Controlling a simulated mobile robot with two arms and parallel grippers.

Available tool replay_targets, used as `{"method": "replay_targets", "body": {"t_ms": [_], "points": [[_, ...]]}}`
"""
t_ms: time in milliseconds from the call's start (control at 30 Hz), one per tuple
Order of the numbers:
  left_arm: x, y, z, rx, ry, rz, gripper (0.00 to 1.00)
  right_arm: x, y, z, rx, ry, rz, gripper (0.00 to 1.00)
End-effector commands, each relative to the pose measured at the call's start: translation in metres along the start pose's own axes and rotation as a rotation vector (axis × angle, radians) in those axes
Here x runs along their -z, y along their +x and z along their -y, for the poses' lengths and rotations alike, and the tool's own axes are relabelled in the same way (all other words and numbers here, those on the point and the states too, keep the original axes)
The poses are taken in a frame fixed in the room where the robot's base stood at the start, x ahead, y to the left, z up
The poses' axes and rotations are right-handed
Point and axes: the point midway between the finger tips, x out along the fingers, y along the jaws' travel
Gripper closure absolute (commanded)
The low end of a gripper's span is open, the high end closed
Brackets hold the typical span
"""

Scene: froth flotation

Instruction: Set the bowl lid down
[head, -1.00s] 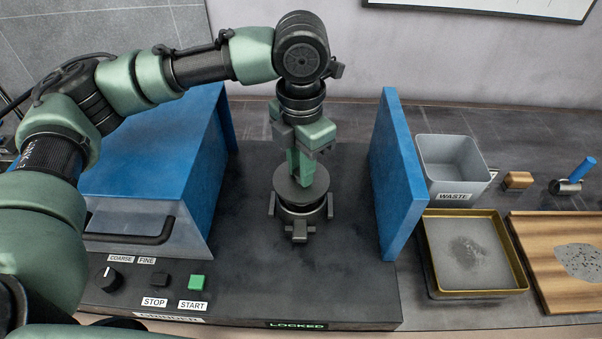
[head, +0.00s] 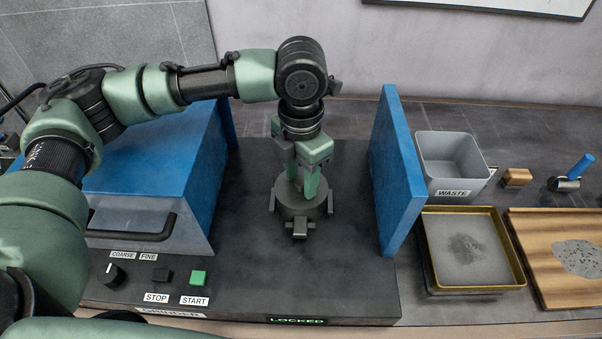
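The bowl lid (head: 291,209), a round dark-grey disc, sits low on the grinder deck between several small clamp blocks. It appears to rest on the bowl, which is mostly hidden beneath it. My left gripper (head: 304,190) comes down from above over the lid's middle. Its two green fingers are spread apart, with their tips close to the lid's top. Whether the tips touch the lid, and any knob between them, cannot be made out. My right gripper is not in view.
The grinder's blue housing (head: 160,155) stands left of the lid, and an upright blue panel (head: 398,170) stands right. Further right are the grey waste bin (head: 452,158), a gold-rimmed tray (head: 428,270) and a wooden board (head: 545,285). The dark deck (head: 355,275) in front is clear.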

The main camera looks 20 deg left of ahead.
Motion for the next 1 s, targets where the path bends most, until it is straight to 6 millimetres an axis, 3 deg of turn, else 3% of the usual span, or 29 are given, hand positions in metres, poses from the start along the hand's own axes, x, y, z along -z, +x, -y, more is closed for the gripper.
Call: {"method": "replay_targets", "body": {"t_ms": [367, 800, 1000], "points": [[-0.001, -0.011, -0.001, -0.003, 0.000, 0.003, 0.58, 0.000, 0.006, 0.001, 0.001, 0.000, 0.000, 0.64], [-0.001, -0.103, 0.000, -0.001, -0.001, 0.003, 0.58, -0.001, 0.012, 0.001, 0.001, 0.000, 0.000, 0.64], [-0.001, -0.127, 0.000, 0.000, -0.001, 0.001, 0.58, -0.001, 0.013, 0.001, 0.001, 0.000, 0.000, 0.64]]}}
